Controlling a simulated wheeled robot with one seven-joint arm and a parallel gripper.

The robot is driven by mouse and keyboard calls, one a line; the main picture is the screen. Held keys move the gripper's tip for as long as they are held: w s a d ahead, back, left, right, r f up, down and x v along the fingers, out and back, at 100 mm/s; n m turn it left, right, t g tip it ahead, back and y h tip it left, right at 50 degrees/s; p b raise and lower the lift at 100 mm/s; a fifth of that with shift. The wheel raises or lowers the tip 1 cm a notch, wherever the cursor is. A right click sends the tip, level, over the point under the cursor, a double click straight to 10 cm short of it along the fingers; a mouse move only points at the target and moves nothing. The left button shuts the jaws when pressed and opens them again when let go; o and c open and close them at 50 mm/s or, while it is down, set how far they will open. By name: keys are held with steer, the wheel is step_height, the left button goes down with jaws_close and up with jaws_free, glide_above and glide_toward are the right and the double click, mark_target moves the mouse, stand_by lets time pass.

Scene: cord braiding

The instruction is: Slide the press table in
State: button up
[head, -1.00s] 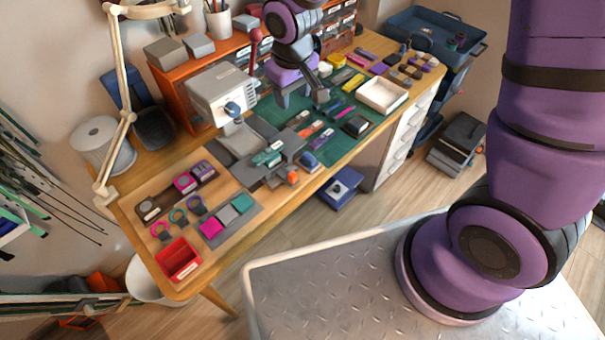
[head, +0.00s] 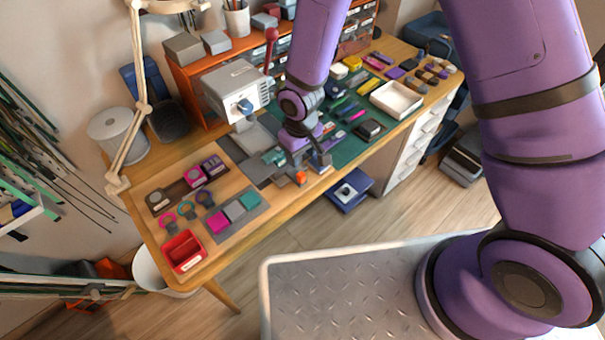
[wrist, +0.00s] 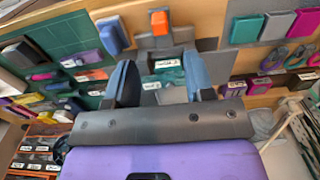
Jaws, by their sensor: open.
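The grey press (head: 236,92) with a red-knobbed lever stands at the back left of the desk. Its grey press table (head: 262,143) sticks out in front, toward the desk's front edge. Teal pieces (head: 272,156) lie on it, and they also show in the wrist view (wrist: 168,64). An orange block (head: 300,178) sits near the front edge, also in the wrist view (wrist: 159,23). My gripper (head: 312,164) is low over the front part of the press table. In the wrist view its two fingers (wrist: 160,82) are apart, with nothing visibly clamped. Contact with the table cannot be told.
A blue block (wrist: 112,35) lies beside the orange one. A green mat (head: 350,143) with tools and a white tray (head: 397,100) are to the right. A red bin (head: 184,251) and coloured pieces lie at left. A lamp arm (head: 141,90) stands at left.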

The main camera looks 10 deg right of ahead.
mark_target(301, 174)
steer(key=shift+f, duration=4.7)
